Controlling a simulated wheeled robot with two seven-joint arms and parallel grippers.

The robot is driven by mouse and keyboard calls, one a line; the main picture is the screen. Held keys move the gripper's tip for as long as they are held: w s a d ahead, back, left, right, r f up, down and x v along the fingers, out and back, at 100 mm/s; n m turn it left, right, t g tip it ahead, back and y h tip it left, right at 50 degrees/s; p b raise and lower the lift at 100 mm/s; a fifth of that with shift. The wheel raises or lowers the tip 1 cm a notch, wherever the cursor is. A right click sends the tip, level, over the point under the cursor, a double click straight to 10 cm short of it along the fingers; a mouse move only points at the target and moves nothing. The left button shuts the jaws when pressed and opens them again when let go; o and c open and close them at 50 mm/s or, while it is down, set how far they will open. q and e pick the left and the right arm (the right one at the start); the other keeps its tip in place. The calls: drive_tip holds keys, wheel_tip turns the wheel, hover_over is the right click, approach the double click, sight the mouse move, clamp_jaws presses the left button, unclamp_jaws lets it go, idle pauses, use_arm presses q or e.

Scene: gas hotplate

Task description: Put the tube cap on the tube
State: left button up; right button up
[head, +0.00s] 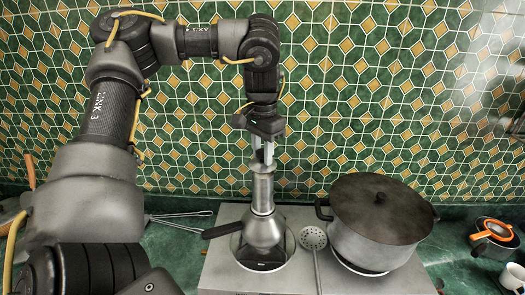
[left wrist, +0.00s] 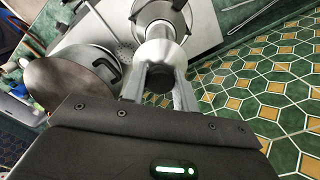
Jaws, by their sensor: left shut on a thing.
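A silver metal tube (head: 263,190) stands upright on a round-bodied metal vessel with a black handle, on the left burner. My left gripper (head: 263,157) points down at the top of the tube. In the left wrist view its two pale fingers (left wrist: 160,90) are shut on a small dark round piece, which looks like the tube cap (left wrist: 157,83). The tube (left wrist: 160,48) lies straight beyond it, in line with the fingers. The cap is mostly hidden by the fingers in the head view. Whether it touches the tube's rim I cannot tell. My right gripper is not in view.
A large lidded pot (head: 375,245) stands on the right burner of the grey hotplate (head: 225,275). A slotted spoon (head: 314,240) lies between the burners. Metal tongs (head: 180,215) lie on the green counter at left. An orange-rimmed strainer (head: 495,230) is at far right. The tiled wall is close behind.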

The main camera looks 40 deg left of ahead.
sight(262, 151)
use_arm(q)
drive_tip(key=shift+p, duration=0.3)
drive_tip(key=shift+f, duration=0.15)
idle(0.5)
drive_tip(key=shift+f+b, duration=0.8)
drive_tip(key=shift+f, duration=0.25)
drive_tip(key=o, duration=1.1)
drive_tip(key=shift+r, duration=0.1)
wheel_tip(262, 151, up, 9)
drive_tip(key=shift+r+b, duration=0.2)
drive_tip(key=shift+b, duration=0.15)
drive_tip(key=shift+r, duration=0.65)
